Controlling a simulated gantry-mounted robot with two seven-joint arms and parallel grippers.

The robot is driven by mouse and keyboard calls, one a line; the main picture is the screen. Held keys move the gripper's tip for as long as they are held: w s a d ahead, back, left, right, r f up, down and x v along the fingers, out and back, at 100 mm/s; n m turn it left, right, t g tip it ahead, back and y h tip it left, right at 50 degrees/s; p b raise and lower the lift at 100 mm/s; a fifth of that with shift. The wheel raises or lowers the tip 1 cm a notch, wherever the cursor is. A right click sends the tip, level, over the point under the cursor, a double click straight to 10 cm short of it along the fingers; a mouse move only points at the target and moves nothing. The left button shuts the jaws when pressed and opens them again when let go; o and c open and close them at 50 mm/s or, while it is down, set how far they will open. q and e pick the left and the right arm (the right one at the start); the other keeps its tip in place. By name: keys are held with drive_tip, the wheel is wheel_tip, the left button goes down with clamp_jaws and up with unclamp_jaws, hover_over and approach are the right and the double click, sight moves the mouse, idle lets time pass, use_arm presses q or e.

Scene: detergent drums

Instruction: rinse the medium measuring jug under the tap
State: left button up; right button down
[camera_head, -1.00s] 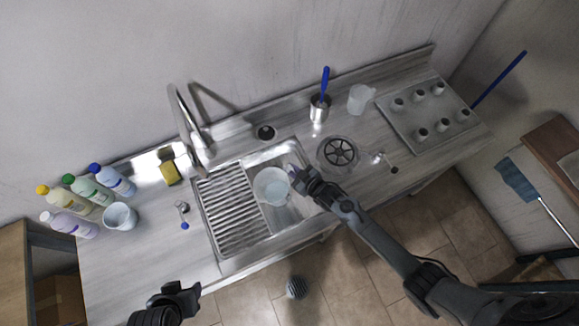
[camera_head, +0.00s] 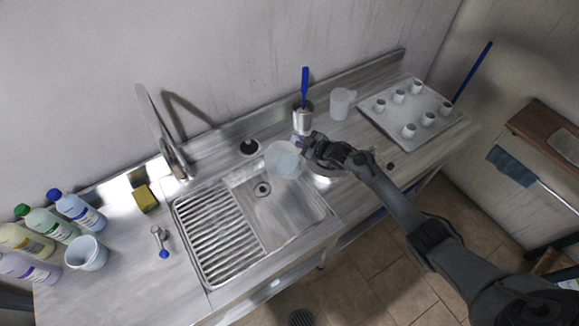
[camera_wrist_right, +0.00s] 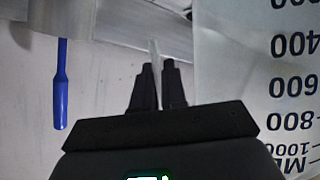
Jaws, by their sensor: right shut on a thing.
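A translucent measuring jug (camera_head: 283,160) is in my right gripper (camera_head: 308,147), at the back right corner of the sink basin (camera_head: 305,208). It appears to be above the counter level. In the right wrist view my gripper (camera_wrist_right: 158,75) is shut on a thin pale edge of the jug. The jug wall (camera_wrist_right: 265,70) fills the right side there, with upside-down dark marks up to 1000 ML. The tall curved tap (camera_head: 157,125) stands behind the ribbed drainer, left of the jug and apart from it. No water stream shows. My left gripper is out of view.
The ribbed drainer (camera_head: 215,232) lies left of the basin. A blue-handled brush in a steel holder (camera_head: 302,119) and another jug (camera_head: 342,103) stand behind. A yellow sponge (camera_head: 145,198), several bottles (camera_head: 75,208) and a cup-like vessel (camera_head: 87,253) are on the left.

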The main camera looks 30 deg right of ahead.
sight(297, 139)
drive_tip(key=shift+w+d+r+b, duration=0.4)
drive_tip(key=shift+w+d+r, duration=0.05)
drive_tip(key=shift+w+d, duration=0.2)
drive_tip(key=shift+w+r, duration=0.15)
drive_tip(key=shift+r, duration=0.05)
drive_tip(key=a+n, duration=0.1)
drive_tip(key=s+a+r+n+t+h, duration=0.1)
drive_tip(key=a+r+n+p, duration=0.1)
drive_tip(key=shift+s+a+t+h, duration=0.2)
drive_tip(key=shift+a+t+h, duration=0.1)
drive_tip(key=shift+h, duration=0.1)
drive_tip(key=shift+s+a+r+n+t, duration=0.15)
drive_tip(key=shift+s+a+r+n, duration=0.1)
drive_tip(key=shift+a+n, duration=0.2)
drive_tip(key=shift+s+a+r+n+t, duration=0.15)
drive_tip(key=shift+a+r+n, duration=0.1)
drive_tip(key=shift+a+n, duration=0.15)
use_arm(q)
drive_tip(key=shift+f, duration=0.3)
use_arm(e)
drive_tip(key=shift+a, duration=0.1)
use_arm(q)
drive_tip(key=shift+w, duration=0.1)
use_arm(e)
drive_tip(key=shift+r, duration=0.1)
